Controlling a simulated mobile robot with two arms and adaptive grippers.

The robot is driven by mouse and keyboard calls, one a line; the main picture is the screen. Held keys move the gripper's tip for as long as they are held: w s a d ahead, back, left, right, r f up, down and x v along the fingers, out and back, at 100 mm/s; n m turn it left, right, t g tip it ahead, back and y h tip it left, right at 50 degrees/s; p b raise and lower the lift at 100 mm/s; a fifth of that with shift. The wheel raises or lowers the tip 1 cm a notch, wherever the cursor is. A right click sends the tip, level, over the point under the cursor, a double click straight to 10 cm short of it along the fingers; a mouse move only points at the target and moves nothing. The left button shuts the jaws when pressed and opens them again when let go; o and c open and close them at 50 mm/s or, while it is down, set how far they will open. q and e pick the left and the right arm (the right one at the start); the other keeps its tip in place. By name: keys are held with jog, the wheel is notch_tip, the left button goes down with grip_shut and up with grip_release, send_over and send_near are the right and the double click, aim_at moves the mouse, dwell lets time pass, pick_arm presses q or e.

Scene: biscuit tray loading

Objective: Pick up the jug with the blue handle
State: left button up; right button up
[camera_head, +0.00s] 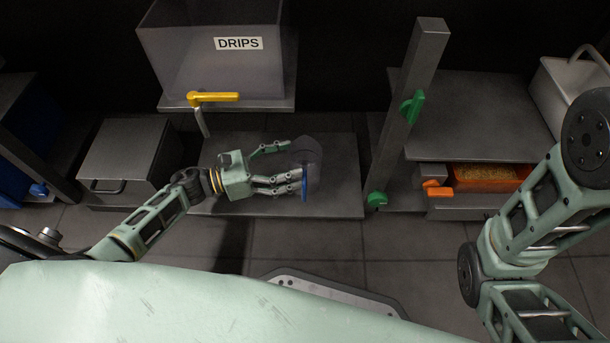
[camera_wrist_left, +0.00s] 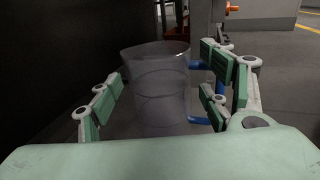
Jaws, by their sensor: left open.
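I cannot tell whether any finger touches the jug. My right arm shows at the right of the head view, but its gripper is out of frame.
A tank marked DRIPS (camera_head: 215,60) with a yellow tap (camera_head: 214,97) is above the platform (camera_head: 340,190). A grey post (camera_head: 412,100) with green levers stands right of the jug. An orange tray (camera_head: 485,178) sits in a drawer further right. A grey box (camera_head: 118,160) stands left.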

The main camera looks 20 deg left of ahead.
aim_at(320, 154)
pick_arm(q)
jog(key=x, duration=0.1)
jog(key=b+x, duration=0.1)
jog(key=x, duration=0.1)
jog(key=shift+w+d+f+b, duration=0.2)
jog(key=shift+f+b, duration=0.05)
jog(key=shift+b, duration=0.1)
jog(key=shift+w+d+r, duration=0.1)
jog(key=shift+d, duration=0.05)
jog(key=shift+c, duration=0.5)
jog(key=c, duration=1.2)
jog(key=shift+r, duration=0.1)
